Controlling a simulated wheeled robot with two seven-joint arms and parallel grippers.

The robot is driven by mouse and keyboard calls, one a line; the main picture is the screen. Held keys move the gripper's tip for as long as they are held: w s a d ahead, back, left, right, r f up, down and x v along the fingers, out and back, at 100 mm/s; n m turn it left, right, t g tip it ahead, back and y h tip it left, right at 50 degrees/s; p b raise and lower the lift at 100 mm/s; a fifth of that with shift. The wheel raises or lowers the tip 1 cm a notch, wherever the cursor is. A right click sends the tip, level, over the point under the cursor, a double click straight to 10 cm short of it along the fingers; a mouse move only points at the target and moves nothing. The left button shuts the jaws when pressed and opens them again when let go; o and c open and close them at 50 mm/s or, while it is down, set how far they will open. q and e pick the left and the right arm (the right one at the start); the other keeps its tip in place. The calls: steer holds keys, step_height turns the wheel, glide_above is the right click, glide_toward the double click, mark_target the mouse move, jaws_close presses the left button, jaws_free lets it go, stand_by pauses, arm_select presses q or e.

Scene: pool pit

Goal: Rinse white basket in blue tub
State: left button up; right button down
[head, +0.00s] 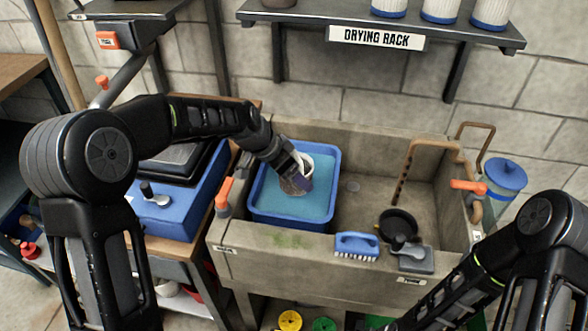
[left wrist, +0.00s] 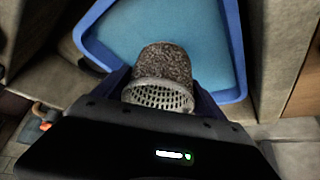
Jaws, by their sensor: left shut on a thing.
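The white basket (head: 306,165) has a pale rim and a brown-grey speckled, dirty-looking side. My left gripper (head: 298,178) is shut on it and holds it over the blue tub (head: 262,211), inside the tub's outline. In the left wrist view the basket (left wrist: 164,66) sits between the fingers, with its pale slotted part near me and its speckled part toward the water. The tub holds blue-green water (head: 321,195). I cannot tell whether the basket touches the water.
The tub stands in the left part of a stone sink (head: 372,200). A blue brush (head: 357,243) and a black round item (head: 398,224) lie by the front rim. A curved brown pipe (head: 408,170) rises at the right. The drying rack (head: 350,22) hangs above, holding several white-and-blue cups.

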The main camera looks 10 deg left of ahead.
arm_select(q)
step_height(320, 180, down, 13)
steer(key=b, duration=1)
steer(key=shift+r, duration=0.1)
steer(key=shift+s+f+b, duration=0.1)
steer(key=shift+f+b, duration=0.1)
steer(key=shift+b, duration=0.2)
steer(key=shift+f, duration=0.1)
steer(key=shift+r, duration=0.5)
steer(key=shift+f, duration=0.3)
steer(key=shift+f+b, duration=0.1)
steer(key=shift+b, duration=0.25)
steer(key=shift+f, duration=0.1)
